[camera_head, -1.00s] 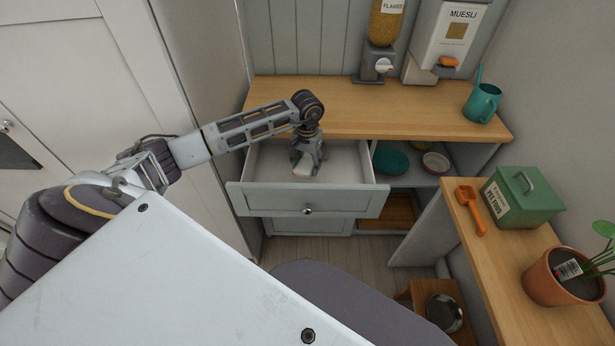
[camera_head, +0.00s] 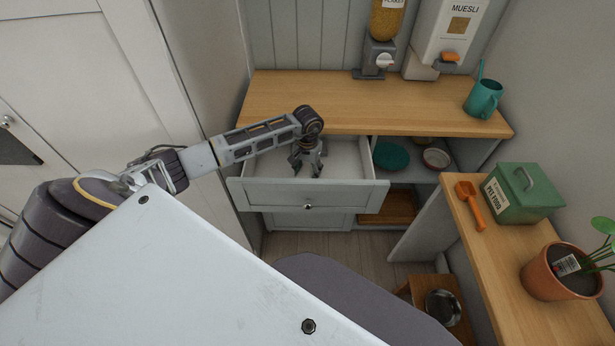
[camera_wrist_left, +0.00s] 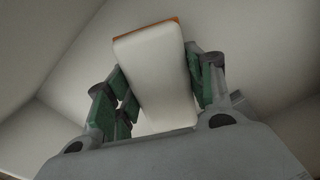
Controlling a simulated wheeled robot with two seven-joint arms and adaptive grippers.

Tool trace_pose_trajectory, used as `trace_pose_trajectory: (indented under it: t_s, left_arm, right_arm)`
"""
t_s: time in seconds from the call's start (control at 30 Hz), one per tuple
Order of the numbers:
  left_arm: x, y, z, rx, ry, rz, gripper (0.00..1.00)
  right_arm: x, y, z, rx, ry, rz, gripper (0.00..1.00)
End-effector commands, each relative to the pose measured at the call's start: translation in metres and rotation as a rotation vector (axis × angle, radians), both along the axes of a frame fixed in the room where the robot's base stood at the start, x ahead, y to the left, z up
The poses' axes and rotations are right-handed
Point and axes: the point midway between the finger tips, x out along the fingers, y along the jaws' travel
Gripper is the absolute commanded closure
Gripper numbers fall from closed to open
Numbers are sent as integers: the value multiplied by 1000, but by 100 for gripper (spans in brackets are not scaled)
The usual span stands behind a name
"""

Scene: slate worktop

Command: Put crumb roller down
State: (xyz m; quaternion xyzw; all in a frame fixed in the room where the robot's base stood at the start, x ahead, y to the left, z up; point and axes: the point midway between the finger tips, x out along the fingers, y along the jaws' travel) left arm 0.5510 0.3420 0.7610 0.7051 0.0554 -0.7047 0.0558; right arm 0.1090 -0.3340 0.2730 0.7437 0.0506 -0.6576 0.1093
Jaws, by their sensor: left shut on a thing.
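The crumb roller (camera_wrist_left: 158,78), a white block-like piece with an orange-brown edge at its far end, sits between the green-padded fingers in the left wrist view. My left gripper (camera_wrist_left: 160,90) is shut on it. In the head view my left gripper (camera_head: 307,168) points down inside the open top drawer (camera_head: 308,194). The roller cannot be made out clearly there, hidden by the fingers or lost against the pale drawer floor. I cannot tell whether it touches the floor. My right gripper is not in view.
The wooden worktop (camera_head: 370,105) overhangs the drawer's back. Right of the drawer, an open shelf holds a teal bowl (camera_head: 391,156) and a pale-rimmed bowl (camera_head: 436,158). A side counter holds an orange scoop (camera_head: 471,205), a green box (camera_head: 522,194) and a potted plant (camera_head: 556,272).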

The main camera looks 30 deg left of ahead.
Motion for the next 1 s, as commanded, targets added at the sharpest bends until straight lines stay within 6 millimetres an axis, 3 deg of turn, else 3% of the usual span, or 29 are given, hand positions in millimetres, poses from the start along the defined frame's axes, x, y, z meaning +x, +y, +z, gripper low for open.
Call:
trace_pose_trajectory:
  t_s: [0.3,1.0]
  left_arm:
    - [0,0,-30,0,1,1,77]
    - [0,0,-34,1,0,0,77]
  right_arm:
    - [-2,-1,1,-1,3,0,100]
    - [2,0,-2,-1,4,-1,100]
